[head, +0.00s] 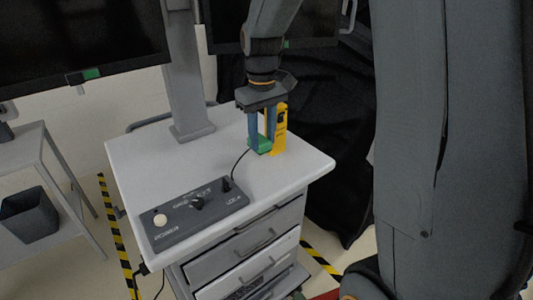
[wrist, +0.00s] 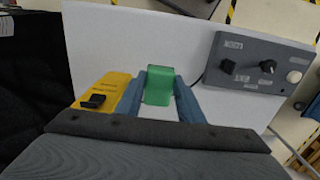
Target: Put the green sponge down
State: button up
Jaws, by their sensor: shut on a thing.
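The green sponge (wrist: 159,86) is between the two blue-grey fingers of my gripper (wrist: 158,80) in the wrist view. In the head view the sponge (head: 262,145) shows low between the fingertips of my gripper (head: 260,146), over the white cart top (head: 140,160). My gripper is shut on it and points down. The sponge is at or just above the cart top; I cannot tell whether it touches. A yellow device (head: 280,130) stands close to the right of the sponge in the head view. It is left of the fingers in the wrist view (wrist: 100,93).
A grey control box (head: 195,213) with knobs and a white button lies at the cart's front left, with a black cable. A grey column (head: 184,80) rises at the back. Free cart top lies left of my gripper. Drawers (head: 245,250) are below.

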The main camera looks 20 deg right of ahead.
aim_at(263, 141)
jog(key=shift+s+f+p, duration=0.15)
jog(key=shift+f+p, duration=0.7)
jog(key=shift+f, duration=2.95)
jog(key=o, duration=1.1)
notch_tip(263, 141, up, 12)
jog(key=b, duration=0.3)
jog(key=shift+f, duration=0.15)
jog(key=s+f+m, duration=0.1)
jog(key=s+f, duration=0.4)
jog(key=s, duration=0.3)
jog(key=s+f+m+t, duration=0.1)
jog(key=s+f+m, duration=0.1)
jog(key=s+f, duration=0.4)
jog(key=shift+s+a+m, duration=0.3)
jog(key=shift+s+a, duration=0.15)
jog(key=shift+s, duration=0.55)
